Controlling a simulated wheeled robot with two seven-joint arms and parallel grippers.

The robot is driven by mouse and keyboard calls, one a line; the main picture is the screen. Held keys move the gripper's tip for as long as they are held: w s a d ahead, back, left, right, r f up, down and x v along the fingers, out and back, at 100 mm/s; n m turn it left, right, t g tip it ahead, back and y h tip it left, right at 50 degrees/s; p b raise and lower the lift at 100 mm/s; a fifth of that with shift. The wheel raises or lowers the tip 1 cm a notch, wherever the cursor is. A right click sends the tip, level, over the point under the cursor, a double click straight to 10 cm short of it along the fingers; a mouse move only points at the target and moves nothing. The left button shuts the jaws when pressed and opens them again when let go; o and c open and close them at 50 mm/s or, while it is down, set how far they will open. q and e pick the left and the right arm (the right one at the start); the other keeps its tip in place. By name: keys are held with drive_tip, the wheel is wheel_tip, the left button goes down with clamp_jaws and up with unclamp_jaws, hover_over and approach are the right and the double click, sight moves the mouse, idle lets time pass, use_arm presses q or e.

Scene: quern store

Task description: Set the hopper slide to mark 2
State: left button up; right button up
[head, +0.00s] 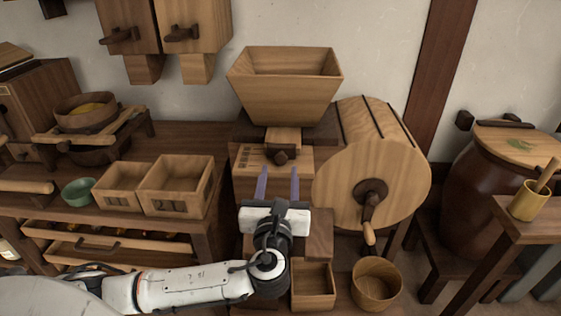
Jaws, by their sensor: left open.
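The wooden hopper (285,97) sits on top of the quern mill, empty as far as its inside shows. Below it is the hopper slide (284,136), a light wood piece with a dark knob (280,157) at its front. Dark marks (250,156) show on the wooden block left of the knob; they are too small to read. My left gripper (278,170) is open, with its two purple-grey fingers pointing up at the block's front, below and to either side of the knob. It does not visibly hold anything. My right gripper is not in view.
The round wooden drum (372,170) with its crank handle (369,236) stands right of the slide. A square box (313,285) and a round tub (376,283) sit below. Two wooden boxes (178,183) and a green bowl (78,191) stand on the left counter.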

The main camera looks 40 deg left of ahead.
sight(281, 160)
use_arm(q)
drive_tip(key=x, duration=0.5)
drive_tip(key=shift+w, duration=0.15)
clamp_jaws()
